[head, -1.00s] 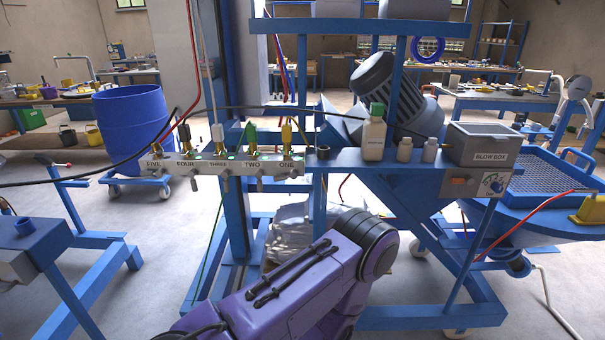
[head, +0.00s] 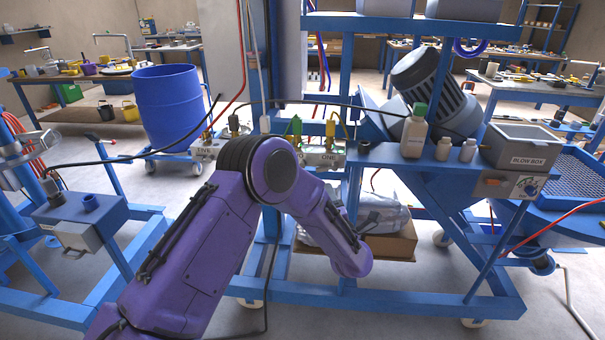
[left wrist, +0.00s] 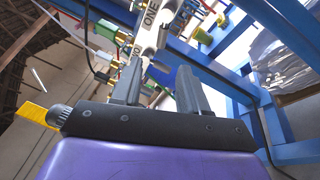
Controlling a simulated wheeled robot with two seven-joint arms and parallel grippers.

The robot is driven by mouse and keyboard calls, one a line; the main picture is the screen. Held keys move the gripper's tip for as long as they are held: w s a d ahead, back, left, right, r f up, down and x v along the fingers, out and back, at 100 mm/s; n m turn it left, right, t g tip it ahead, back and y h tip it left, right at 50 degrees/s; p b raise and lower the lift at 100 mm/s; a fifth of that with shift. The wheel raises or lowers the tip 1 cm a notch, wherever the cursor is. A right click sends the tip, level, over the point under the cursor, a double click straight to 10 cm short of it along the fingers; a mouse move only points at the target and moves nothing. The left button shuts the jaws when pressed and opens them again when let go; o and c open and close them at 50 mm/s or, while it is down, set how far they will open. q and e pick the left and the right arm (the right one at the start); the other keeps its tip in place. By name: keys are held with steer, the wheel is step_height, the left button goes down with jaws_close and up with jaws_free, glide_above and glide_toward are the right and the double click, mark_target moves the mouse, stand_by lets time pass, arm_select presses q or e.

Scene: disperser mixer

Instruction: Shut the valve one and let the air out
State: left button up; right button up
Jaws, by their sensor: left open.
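The valve strip (head: 322,157) runs across the blue stand, partly covered by my purple left arm. Valve one (head: 330,128), with a yellow top, stands above the label ONE at the strip's right end. A green-handled valve (head: 296,128) stands to its left. The middle labels are hidden. My left gripper (left wrist: 160,82) shows in the left wrist view, open and empty, its two grey fingers pointing up toward the strip's ONE end (left wrist: 151,22). A gap remains between them and the strip. My right gripper is not in view.
White bottles (head: 415,132) and a box labelled BLOW BOX (head: 522,146) stand on the shelf right of the valves. Hoses and a black cable pass over the strip. A blue drum (head: 168,106) stands at left. Blue frame bars (left wrist: 275,38) lie close to the right of the gripper.

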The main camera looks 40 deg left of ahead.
mark_target(323, 171)
arm_select(q)
steer(key=p+x, duration=0.1)
steer(key=x, duration=0.3)
steer(key=p+x, duration=0.1)
steer(key=x, duration=0.4)
steer(key=shift+w+p, duration=0.35)
steer(key=shift+w, duration=0.1)
steer(key=shift+w+a, duration=0.2)
steer(key=shift+w, duration=0.1)
